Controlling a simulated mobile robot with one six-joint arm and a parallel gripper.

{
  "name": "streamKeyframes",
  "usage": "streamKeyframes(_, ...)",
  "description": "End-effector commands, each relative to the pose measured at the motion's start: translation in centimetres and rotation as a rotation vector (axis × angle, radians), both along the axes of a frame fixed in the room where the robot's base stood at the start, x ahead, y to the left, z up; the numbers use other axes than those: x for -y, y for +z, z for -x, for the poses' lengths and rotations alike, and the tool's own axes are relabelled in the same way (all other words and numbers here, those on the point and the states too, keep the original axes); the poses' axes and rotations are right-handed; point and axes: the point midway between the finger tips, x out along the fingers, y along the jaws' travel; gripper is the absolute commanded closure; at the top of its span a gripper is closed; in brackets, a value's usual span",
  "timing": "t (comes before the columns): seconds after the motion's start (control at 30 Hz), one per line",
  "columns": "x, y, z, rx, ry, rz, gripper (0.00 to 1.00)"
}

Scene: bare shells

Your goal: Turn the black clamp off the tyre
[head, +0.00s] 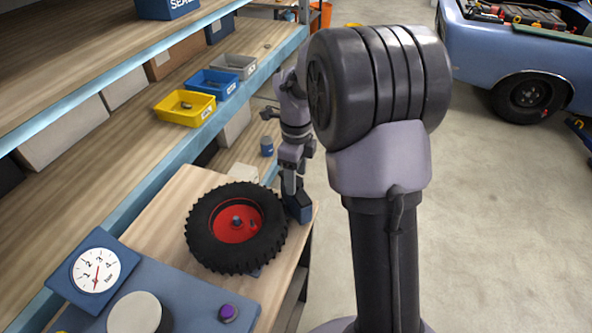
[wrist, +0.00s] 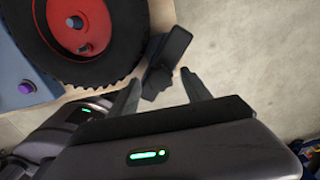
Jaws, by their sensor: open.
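The tyre (head: 207,245) is black and knobbly with a red hub, and lies flat on the wooden bench; it also shows at the upper left of the wrist view (wrist: 107,68). The black clamp (head: 301,210) stands at the tyre's right edge. In the wrist view the clamp (wrist: 175,48) has a long flat upper part and a smaller block below it. My gripper (wrist: 161,92) is open, its two fingers on either side of the clamp's lower part. I cannot tell if they touch it. In the head view my gripper (head: 290,186) is just above the clamp, partly hidden.
A blue panel carries a dial gauge (head: 95,271), a pale round cap (head: 136,314) and a purple button (head: 228,313). Shelves at left hold a yellow bin (head: 185,116), a blue bin (head: 213,91) and a grey bin (head: 234,67). Open concrete floor (head: 490,220) lies at right.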

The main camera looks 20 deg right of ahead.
Motion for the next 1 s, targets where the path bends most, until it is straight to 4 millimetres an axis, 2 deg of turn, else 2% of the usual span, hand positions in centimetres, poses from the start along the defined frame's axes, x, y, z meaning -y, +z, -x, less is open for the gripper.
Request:
streamKeyframes(0.13, 0.0, 2.7, -0.1, 0.004, 0.001, 0.001, 0.43)
streamKeyframes(0.4, 0.0, 12.0, -0.1, 0.006, -0.001, 0.002, 0.43)
streamKeyframes(0.53, 0.0, 15.2, -0.1, 0.003, -0.001, 0.0, 0.43)
streamKeyframes(0.7, 0.0, 17.2, 0.0, 0.002, 0.0, 0.001, 0.43)
streamKeyframes(1.0, 0.0, 17.4, 0.0, 0.001, -0.001, 0.0, 0.43)
